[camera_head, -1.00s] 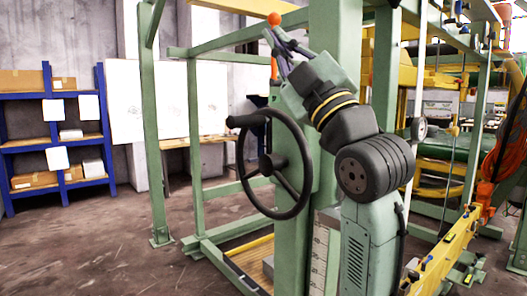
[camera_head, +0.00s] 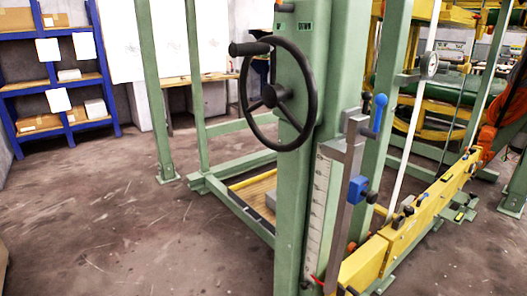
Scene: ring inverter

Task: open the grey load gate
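My gripper and arm are not in view. A grey upright metal bar (camera_head: 345,195) stands against the green post, at the right of the middle. A blue-knobbed handle (camera_head: 379,112) sits on a bracket at its top, and a blue block (camera_head: 358,190) is partway down it. This may be the grey load gate; I cannot tell for sure, nor whether it is open or shut.
A black handwheel (camera_head: 278,93) sticks out from the green post (camera_head: 292,200). A yellow beam (camera_head: 420,225) runs off to the right. A blue shelf (camera_head: 55,75) stands at the back left. The floor (camera_head: 130,240) at the left is clear.

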